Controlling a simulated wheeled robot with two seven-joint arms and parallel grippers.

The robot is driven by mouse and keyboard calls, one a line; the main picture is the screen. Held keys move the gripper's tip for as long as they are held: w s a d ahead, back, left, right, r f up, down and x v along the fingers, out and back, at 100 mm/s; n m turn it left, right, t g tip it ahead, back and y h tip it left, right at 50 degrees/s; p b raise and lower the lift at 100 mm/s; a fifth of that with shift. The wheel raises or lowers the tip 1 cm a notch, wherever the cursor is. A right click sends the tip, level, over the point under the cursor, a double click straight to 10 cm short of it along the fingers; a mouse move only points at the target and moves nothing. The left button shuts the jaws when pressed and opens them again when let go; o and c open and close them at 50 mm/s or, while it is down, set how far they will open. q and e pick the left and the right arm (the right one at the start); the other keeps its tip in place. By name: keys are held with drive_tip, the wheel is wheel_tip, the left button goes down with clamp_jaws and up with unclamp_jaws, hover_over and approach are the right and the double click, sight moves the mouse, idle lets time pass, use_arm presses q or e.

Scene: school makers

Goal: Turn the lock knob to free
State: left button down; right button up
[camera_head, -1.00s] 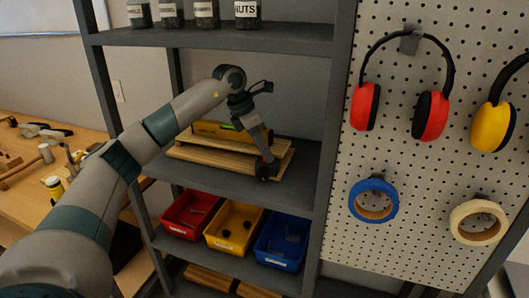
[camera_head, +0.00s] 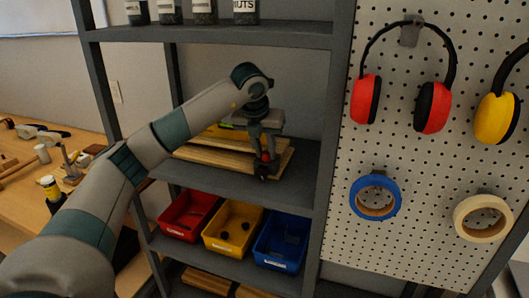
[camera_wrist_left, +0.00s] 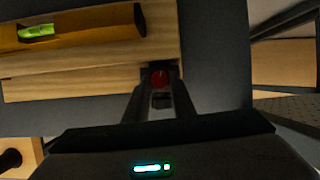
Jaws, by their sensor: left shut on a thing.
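The lock knob is a small red part (camera_wrist_left: 160,78) between the fingertips of my left gripper (camera_wrist_left: 160,92) in the left wrist view. In the head view the red knob (camera_head: 265,157) shows at the same fingertips, at the front right end of the stacked wooden boards on the middle shelf. My left gripper (camera_head: 264,168) points down and is shut on the knob. The fingers hide most of the knob, so its turn angle cannot be told. My right gripper is not in view.
Wooden boards (camera_head: 215,156) with a yellow level (camera_wrist_left: 90,25) on top lie on the middle shelf. Red (camera_head: 188,215), yellow (camera_head: 233,229) and blue (camera_head: 281,243) bins stand below. Shelf uprights and a pegboard (camera_head: 420,180) with ear muffs and tape rolls flank the right side.

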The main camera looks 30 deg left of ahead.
use_arm(q)
drive_tip(key=shift+d+n+y, duration=0.1)
drive_tip(key=shift+n+y, duration=0.2)
drive_tip(key=shift+n, duration=0.5)
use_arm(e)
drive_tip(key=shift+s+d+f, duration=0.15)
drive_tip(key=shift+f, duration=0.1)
use_arm(q)
drive_tip(key=c, duration=1.8)
unclamp_jaws()
drive_tip(key=shift+r, duration=0.1)
